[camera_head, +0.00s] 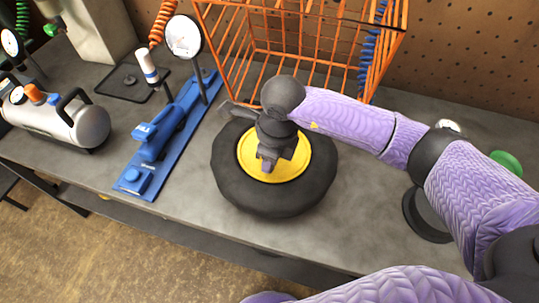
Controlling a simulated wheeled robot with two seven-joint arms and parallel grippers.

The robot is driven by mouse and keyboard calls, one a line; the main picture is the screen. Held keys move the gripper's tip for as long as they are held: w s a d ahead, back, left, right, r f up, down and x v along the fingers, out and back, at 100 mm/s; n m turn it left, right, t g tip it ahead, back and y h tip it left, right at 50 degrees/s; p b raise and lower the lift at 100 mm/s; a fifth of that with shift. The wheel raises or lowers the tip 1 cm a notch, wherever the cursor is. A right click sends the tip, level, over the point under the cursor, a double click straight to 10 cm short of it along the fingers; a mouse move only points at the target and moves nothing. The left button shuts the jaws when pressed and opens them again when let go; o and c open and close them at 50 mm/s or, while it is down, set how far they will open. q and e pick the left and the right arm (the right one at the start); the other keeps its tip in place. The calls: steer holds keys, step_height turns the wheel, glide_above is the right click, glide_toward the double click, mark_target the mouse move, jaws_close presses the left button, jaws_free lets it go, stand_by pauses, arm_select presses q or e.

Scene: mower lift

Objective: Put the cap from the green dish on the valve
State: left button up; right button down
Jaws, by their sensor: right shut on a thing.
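A black tire (275,205) with a yellow hub (300,172) lies flat on the grey bench. My right gripper (268,164) points down over the hub, its fingers close to the yellow surface. It is shut, and what it holds is too small and too covered to make out; I take it to be the cap. I cannot make out the valve, which the gripper may be hiding. A green round thing, perhaps the green dish (507,160), shows partly behind my right arm at the right. My left gripper is not in view.
An orange wire basket (300,50) stands right behind the tire. A blue tool (165,140) and a round white gauge (184,37) are to its left. A silver air tank (65,120) stands at the far left. Bare bench (200,205) lies left of the tire.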

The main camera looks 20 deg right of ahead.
steer(key=shift+f+b, duration=0.35)
steer(key=shift+f, duration=0.1)
steer(key=shift+c, duration=0.4)
jaws_free()
steer(key=shift+r, duration=0.1)
steer(key=shift+r+p, duration=2.95)
steer(key=shift+r, duration=0.85)
steer(key=shift+f, duration=0.1)
